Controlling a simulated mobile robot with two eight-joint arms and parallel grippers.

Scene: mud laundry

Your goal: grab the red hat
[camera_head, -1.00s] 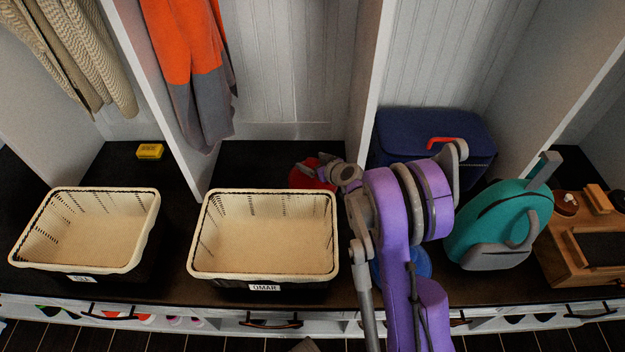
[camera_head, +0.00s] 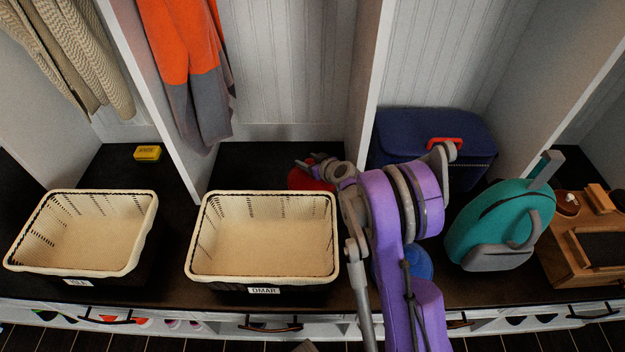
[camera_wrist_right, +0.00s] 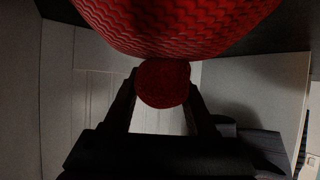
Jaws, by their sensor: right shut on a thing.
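The red hat (camera_head: 303,179) lies on the dark bench behind the OMAR basket, partly hidden by my right gripper (camera_head: 318,163) and the basket rim. In the right wrist view the hat's knitted body (camera_wrist_right: 180,25) fills the top, and its round red pompom (camera_wrist_right: 163,83) sits between the two dark fingers of my right gripper (camera_wrist_right: 163,92). The fingers are shut on the pompom. My left gripper is not in view.
The cream OMAR basket (camera_head: 262,277) stands in front of the hat, with another basket (camera_head: 80,265) to the left. A yellow box (camera_head: 148,153) lies at the back left.

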